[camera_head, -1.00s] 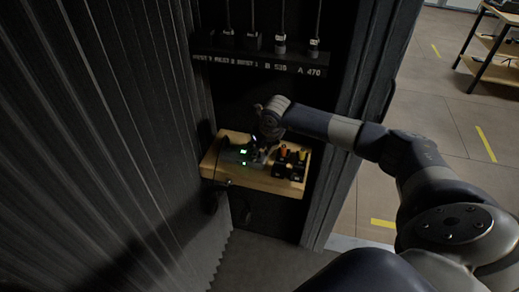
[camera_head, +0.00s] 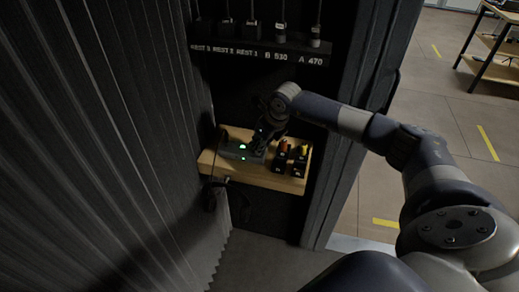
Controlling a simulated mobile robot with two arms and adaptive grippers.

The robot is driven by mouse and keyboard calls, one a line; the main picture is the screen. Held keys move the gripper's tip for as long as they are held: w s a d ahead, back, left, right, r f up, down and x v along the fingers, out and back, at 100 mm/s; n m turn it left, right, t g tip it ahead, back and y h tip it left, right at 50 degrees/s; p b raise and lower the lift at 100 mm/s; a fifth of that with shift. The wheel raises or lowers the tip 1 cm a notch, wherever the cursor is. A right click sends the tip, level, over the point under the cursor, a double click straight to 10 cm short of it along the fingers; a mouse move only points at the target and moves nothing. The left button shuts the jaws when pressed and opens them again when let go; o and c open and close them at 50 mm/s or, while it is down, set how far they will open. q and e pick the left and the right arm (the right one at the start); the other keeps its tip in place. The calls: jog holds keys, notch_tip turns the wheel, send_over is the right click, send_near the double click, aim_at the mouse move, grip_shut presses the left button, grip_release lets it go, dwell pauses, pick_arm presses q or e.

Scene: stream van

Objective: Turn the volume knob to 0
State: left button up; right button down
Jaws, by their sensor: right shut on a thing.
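A small dark device (camera_head: 232,151) with green lights sits on the left part of a wooden shelf in the head view. My right gripper (camera_head: 258,146) points down at the right side of this device. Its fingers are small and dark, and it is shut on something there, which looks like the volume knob. The knob itself is hidden by the fingers, so its setting cannot be read. My left gripper is not in view.
The wooden shelf (camera_head: 265,181) also holds dark holders with orange and yellow items (camera_head: 282,158) right of the gripper. A labelled rack (camera_head: 262,48) with several hanging cables is above. A ridged dark wall (camera_head: 110,150) closes the left side.

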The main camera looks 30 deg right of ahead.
jog(key=n+y+b, duration=0.1)
jog(key=n+b, duration=0.1)
jog(key=n+y+b, duration=0.1)
jog(key=n+b, duration=0.1)
jog(key=n, duration=0.1)
jog(key=shift+w+d+f+n+g+b, duration=0.15)
jog(key=shift+n+g+b, duration=0.15)
jog(key=shift+g+b, duration=0.1)
jog(key=n+g+b, duration=0.1)
jog(key=n, duration=0.1)
jog(key=n+y+b, duration=0.1)
jog(key=n+b, duration=0.1)
jog(key=n, duration=0.1)
jog(key=shift+w+n+g, duration=0.15)
jog(key=shift+n+g, duration=0.15)
jog(key=shift+g, duration=0.1)
jog(key=n+b, duration=0.1)
jog(key=n, duration=0.1)
jog(key=n+g+b, duration=0.1)
jog(key=n, duration=0.1)
jog(key=shift+w+g+y+b, duration=0.1)
jog(key=shift+g+y+b, duration=0.2)
jog(key=shift+r+n+g+b, duration=0.1)
jog(key=shift+n+g+b, duration=0.35)
jog(key=shift+n, duration=0.75)
jog(key=shift+r+n+g+b, duration=0.1)
jog(key=shift+n+g+b, duration=0.35)
jog(key=shift+n, duration=0.75)
jog(key=c, duration=1.6)
grip_release()
